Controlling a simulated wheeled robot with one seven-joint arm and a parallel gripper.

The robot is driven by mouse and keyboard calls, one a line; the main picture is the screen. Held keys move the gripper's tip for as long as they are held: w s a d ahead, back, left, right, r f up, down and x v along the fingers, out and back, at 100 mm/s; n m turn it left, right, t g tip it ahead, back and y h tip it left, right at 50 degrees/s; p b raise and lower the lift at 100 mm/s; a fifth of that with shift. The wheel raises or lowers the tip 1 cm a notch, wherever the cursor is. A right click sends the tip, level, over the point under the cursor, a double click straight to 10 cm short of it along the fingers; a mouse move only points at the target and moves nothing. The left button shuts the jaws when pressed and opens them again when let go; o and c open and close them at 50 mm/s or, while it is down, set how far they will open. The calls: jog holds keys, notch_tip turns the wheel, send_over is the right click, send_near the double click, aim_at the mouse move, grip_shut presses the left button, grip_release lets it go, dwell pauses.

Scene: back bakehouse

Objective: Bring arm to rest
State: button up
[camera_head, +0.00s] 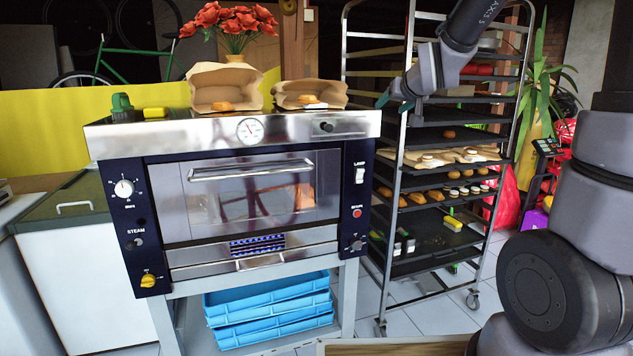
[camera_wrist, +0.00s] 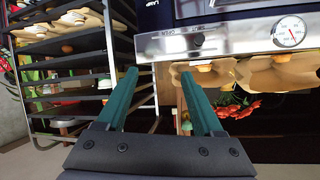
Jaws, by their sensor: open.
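My gripper (camera_head: 395,95) is in the air in front of the tray rack, to the right of the oven top, in the head view. Its teal fingers point left and downward there. In the wrist view, which shows the scene upside down, my gripper (camera_wrist: 157,78) has its two teal fingers spread apart with nothing between them. The fingertips are close to the oven's steel top edge (camera_wrist: 225,38) in that picture. How far they are from it I cannot tell.
The steel oven (camera_head: 250,195) has two paper bags with bread (camera_head: 222,88) (camera_head: 312,93) on top, with a green item (camera_head: 121,106) and a yellow block (camera_head: 155,113). The rack (camera_head: 402,150) holds several trays of baked goods. Blue crates (camera_head: 268,312) are stacked below the oven.

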jog(key=s+d+m+g, duration=0.1)
jog(key=s+d+g, duration=0.1)
jog(key=s, duration=1.2)
jog(key=s+d+m+g, duration=0.2)
jog(key=s+g, duration=0.1)
jog(key=s, duration=1.2)
jog(key=shift+d+r+m+g, duration=0.3)
jog(key=shift+d+r, duration=0.05)
jog(key=shift+r, duration=0.05)
